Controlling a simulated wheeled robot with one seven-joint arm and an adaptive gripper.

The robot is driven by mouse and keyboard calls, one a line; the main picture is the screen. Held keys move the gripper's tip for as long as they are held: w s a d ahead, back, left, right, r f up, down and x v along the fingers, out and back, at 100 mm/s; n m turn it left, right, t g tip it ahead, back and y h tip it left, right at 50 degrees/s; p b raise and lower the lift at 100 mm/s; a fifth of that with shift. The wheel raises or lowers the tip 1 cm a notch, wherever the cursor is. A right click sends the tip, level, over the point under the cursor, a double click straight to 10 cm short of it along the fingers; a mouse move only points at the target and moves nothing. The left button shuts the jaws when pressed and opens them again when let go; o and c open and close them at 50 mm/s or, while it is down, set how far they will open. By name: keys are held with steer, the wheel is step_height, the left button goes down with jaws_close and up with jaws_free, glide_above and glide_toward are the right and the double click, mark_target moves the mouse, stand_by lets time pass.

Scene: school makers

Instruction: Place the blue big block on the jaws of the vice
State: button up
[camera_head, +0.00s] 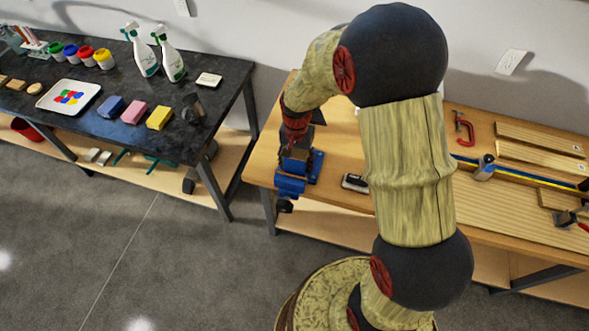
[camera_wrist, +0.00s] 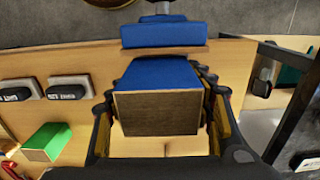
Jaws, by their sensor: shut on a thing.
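My gripper (camera_wrist: 162,125) is shut on a blue block with a brown end face (camera_wrist: 155,112); its dark fingers stand at the left and right sides of the block. The blue vice (camera_wrist: 165,32) shows just beyond the block in the wrist view, with a brown strip along its near edge. In the head view the vice (camera_head: 290,186) sits at the left front edge of the wooden workbench, and my gripper (camera_head: 296,146) is right over it, with the block (camera_head: 295,161) low between them. I cannot tell whether the block touches the jaws.
The wooden workbench (camera_head: 335,158) also holds a black-and-grey item (camera_head: 355,183), a red clamp (camera_head: 464,128) and planks (camera_head: 540,133). A green block (camera_wrist: 45,145) lies left in the wrist view. A dark table (camera_head: 60,112) with sponges, paints and spray bottles stands left across a gap.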

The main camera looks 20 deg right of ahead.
mark_target(295, 151)
steer(key=shift+w+a+f, duration=0.15)
steer(key=shift+w+f, duration=0.15)
steer(key=shift+f, duration=0.1)
steer(key=shift+w+f+b, duration=0.1)
steer(key=shift+f+b, duration=0.45)
steer(key=shift+f, duration=1)
steer(key=shift+f, duration=0.1)
steer(key=o, duration=1.3)
step_height(295, 151, up, 12)
steer(key=p, duration=0.2)
steer(key=shift+p, duration=0.35)
steer(key=s+r+n+t, duration=0.2)
steer(key=s+r, duration=0.5)
steer(key=s+r+n+t, duration=0.1)
steer(key=s+r+n, duration=0.1)
steer(key=s+r, duration=0.5)
steer(key=s+r+n+t, duration=0.2)
steer(key=s+r+n, duration=0.1)
steer(key=s+r, duration=0.5)
steer(key=shift+s+t, duration=0.1)
steer(key=shift+t, duration=0.2)
